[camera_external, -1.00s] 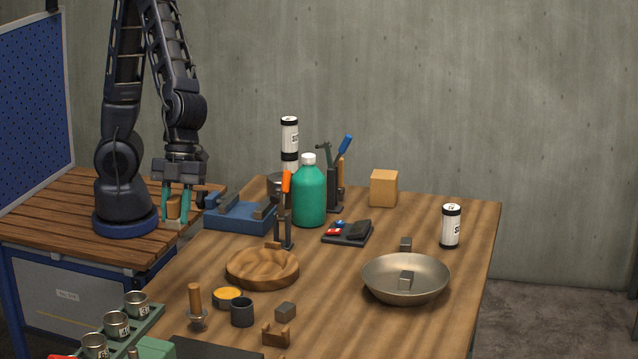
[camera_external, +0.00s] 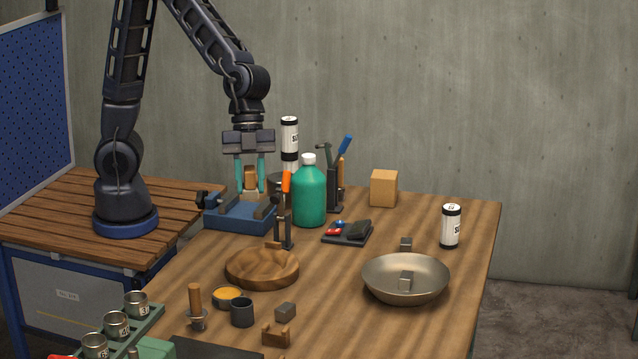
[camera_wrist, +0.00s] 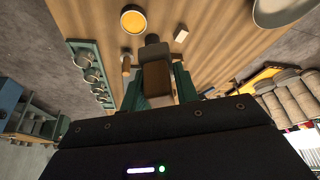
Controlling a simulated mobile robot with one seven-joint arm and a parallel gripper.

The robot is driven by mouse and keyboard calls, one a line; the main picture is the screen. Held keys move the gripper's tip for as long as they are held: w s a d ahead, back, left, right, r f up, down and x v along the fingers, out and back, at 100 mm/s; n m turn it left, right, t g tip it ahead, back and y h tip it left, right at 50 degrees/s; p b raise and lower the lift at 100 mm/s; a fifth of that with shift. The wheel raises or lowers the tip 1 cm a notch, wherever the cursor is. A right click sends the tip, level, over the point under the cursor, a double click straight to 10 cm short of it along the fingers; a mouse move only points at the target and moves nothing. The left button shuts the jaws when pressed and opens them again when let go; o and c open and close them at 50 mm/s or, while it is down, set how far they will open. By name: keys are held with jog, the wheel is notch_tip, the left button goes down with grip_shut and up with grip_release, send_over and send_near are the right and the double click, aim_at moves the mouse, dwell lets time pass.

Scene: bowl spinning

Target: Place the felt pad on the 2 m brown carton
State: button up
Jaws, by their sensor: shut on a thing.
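My gripper (camera_external: 250,188) has teal fingers shut on a small brown block with a pale underside, which I take to be the felt pad (camera_external: 250,178). It is held upright over the blue vise-like tool at the table's back left. In the wrist view the felt pad (camera_wrist: 157,78) shows between the fingers, brown on top with a paler end. A light-brown cube (camera_external: 384,188), probably the brown carton, stands at the back of the table, right of my gripper. No "2 m" mark is readable on it.
Between gripper and cube stand a green bottle (camera_external: 309,197), stacked white cans (camera_external: 289,135) and an upright tool holder (camera_external: 334,188). The blue vise-like tool (camera_external: 240,215) is below the gripper. A metal bowl (camera_external: 405,285) and another can (camera_external: 451,226) stand at right.

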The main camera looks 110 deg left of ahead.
jog(key=w+a+r+n+t, duration=0.15)
jog(key=w+a+n, duration=0.25)
jog(key=w+a, duration=0.65)
notch_tip(320, 180, up, 4)
jog(key=n+t+y, duration=0.1)
jog(key=n+y, duration=0.3)
jog(key=n, duration=0.5)
send_over(390, 175)
jog(key=s, duration=0.2)
jog(key=f, duration=1.9)
jog(key=shift+w+a+f, duration=0.15)
jog(key=shift+a+f, duration=0.05)
jog(key=shift+f, duration=0.05)
jog(key=o, duration=0.5)
jog(key=shift+f, duration=0.15)
jog(key=o, duration=0.5)
